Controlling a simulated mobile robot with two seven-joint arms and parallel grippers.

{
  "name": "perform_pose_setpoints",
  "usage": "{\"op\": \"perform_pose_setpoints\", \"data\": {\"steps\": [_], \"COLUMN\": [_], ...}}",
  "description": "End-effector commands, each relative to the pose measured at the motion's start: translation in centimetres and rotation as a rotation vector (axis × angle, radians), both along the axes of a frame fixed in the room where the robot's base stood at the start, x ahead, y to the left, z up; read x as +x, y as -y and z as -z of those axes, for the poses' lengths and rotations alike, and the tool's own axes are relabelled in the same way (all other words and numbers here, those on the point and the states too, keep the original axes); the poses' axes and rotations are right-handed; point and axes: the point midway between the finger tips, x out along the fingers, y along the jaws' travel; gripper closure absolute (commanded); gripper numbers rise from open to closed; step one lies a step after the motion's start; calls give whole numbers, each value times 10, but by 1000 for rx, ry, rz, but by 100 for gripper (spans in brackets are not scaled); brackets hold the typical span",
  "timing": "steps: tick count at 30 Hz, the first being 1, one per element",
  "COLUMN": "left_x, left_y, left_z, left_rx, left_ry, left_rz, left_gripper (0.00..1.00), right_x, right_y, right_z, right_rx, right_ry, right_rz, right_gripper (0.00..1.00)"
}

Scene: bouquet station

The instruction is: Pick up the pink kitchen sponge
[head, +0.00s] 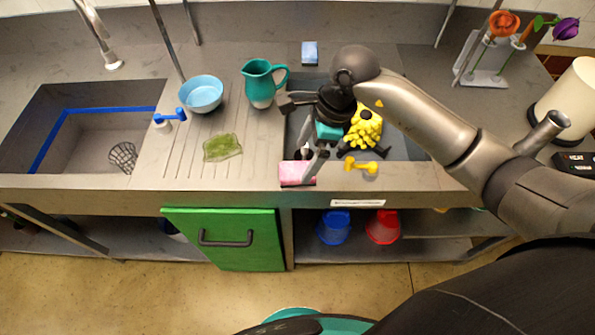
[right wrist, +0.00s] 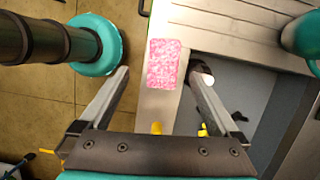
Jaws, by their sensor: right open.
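The pink sponge (head: 292,173) lies on the front rim of the counter, at the near left corner of the right-hand sink basin. My right gripper (head: 311,162) is open and empty, pointing down over it from the right. In the right wrist view the sponge (right wrist: 163,62) shows just past the open fingertips (right wrist: 160,76), roughly in line with the gap between them. One fingertip hides part of the sponge in the head view. I cannot tell the exact height of the fingertips above it. My left gripper is not in view.
Yellow gloves (head: 363,128) and a yellow tap-like piece (head: 361,165) are right of the gripper. A teal jug (head: 260,84), a blue bowl (head: 202,93) and a green sponge-like pad (head: 222,147) stand on the drainboard. A blue sponge (head: 310,53) lies behind. The left sink (head: 60,100) holds a wire basket.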

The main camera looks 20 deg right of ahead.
Motion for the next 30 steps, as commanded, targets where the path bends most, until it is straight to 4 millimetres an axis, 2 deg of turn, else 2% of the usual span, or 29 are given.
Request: {"op": "perform_pose_setpoints", "data": {"steps": [12, 20, 30], "left_x": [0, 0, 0], "left_y": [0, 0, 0], "left_z": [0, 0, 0], "left_rx": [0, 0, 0], "left_ry": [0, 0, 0], "left_rz": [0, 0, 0], "left_gripper": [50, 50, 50], "right_x": [8, 8, 8], "right_y": [-11, -11, -11], "right_z": [47, 49, 49], "right_rx": [3, 1, 1], "right_ry": [-3, 0, 0], "right_rz": [0, 0, 0], "right_gripper": [3, 3, 40]}}
